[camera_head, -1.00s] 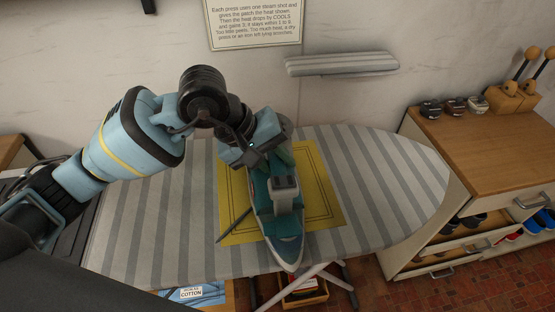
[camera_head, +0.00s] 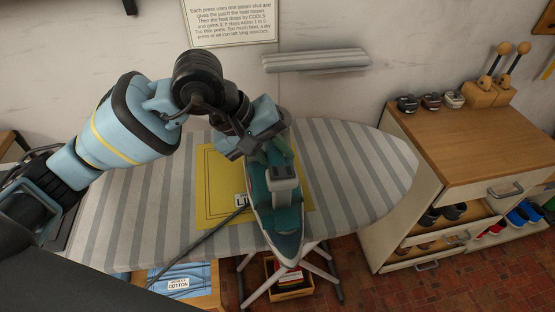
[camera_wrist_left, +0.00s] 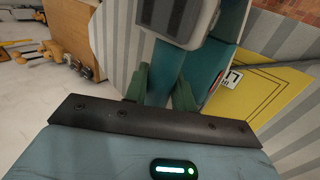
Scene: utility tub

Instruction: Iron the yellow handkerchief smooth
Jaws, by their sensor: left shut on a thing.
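The yellow handkerchief (camera_head: 217,185) lies on the grey-striped ironing board (camera_head: 350,165); dark border lines run near its edges. My right gripper is not in view.
A dark cord (camera_head: 205,240) runs from the iron to the left. A sign (camera_head: 232,18) and a striped sleeve board (camera_head: 316,60) are on the wall. A wooden-topped cabinet (camera_head: 465,125) stands right. Below are a blue cloth labelled cotton (camera_head: 180,277) and a crate (camera_head: 290,290).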

